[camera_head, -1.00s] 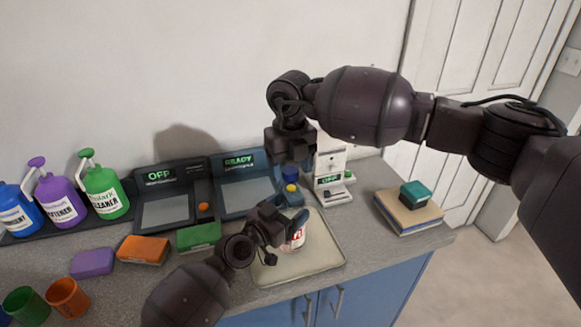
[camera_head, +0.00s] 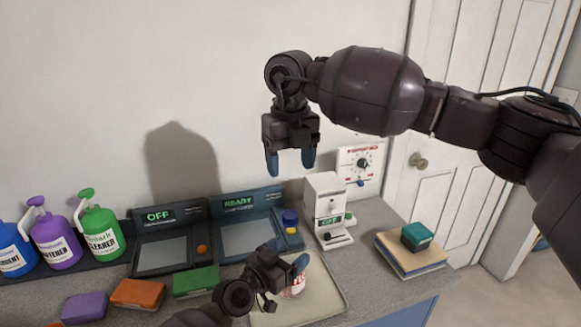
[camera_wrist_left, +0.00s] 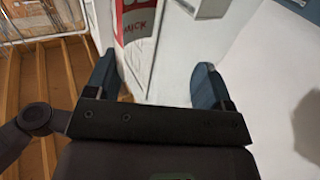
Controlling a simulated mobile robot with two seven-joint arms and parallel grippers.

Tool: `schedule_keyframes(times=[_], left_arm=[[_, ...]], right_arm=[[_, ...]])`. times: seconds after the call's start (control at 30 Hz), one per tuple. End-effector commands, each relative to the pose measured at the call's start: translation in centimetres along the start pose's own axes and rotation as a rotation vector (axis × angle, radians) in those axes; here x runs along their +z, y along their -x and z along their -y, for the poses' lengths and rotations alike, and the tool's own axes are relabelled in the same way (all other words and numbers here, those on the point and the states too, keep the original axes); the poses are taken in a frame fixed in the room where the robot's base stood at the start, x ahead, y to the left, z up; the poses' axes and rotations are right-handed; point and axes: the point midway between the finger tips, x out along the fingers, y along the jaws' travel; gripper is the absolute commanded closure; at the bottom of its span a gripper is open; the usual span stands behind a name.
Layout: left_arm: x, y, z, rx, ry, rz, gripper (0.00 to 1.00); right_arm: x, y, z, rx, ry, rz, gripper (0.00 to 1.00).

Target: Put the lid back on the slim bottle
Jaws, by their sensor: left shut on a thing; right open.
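A white bottle with red lettering (camera_head: 294,288) is over the beige tray (camera_head: 330,292) in the head view. My left gripper (camera_head: 296,267) is shut on it. The gripper hides the bottle's upper part, so I cannot tell how its top stands. In the left wrist view, a red and white label (camera_wrist_left: 136,28) shows beyond the left gripper's fingers (camera_wrist_left: 155,82). A dark blue, round, cap-like thing (camera_head: 290,217) is at the right end of the READY panel; I cannot tell whether it is the lid. My right gripper (camera_head: 290,165) is open, empty and high above the counter.
A white dispenser-like device (camera_head: 325,205) stands right of the panel, with a wall dial (camera_head: 362,165) behind. A teal block (camera_head: 417,236) lies on stacked boards (camera_head: 408,258). Green (camera_head: 196,281), orange (camera_head: 139,293) and purple (camera_head: 85,306) blocks and pump bottles (camera_head: 100,232) are left.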

Motion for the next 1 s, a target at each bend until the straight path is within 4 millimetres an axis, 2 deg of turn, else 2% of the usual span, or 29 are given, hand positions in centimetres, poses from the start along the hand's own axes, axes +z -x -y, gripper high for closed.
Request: schedule_keyframes(times=[0.13,0.17,0.3,0.53,0.67,1.0], left_arm=[[0.0,0.0,0.0,0.000,0.000,0.000,0.91],[0.0,0.0,0.0,0.000,0.000,0.000,0.20],[0.0,0.0,0.0,0.000,0.000,0.000,0.00],[0.0,0.1,0.0,0.000,0.000,0.000,0.00],[0.1,1.0,0.1,-0.001,0.000,0.002,0.00],[0.2,6.8,0.1,-0.001,-0.002,0.002,0.00]], right_arm=[[0.0,0.0,0.0,0.000,0.000,0.000,0.35],[0.0,0.0,0.0,0.000,0.000,0.000,0.35],[0.0,0.0,0.0,0.000,0.000,0.000,0.35],[0.0,0.0,0.0,0.000,0.000,0.000,0.35],[0.0,0.0,0.0,0.000,0.000,0.000,0.35],[0.0,-0.4,0.0,0.001,0.000,-0.001,0.35]])
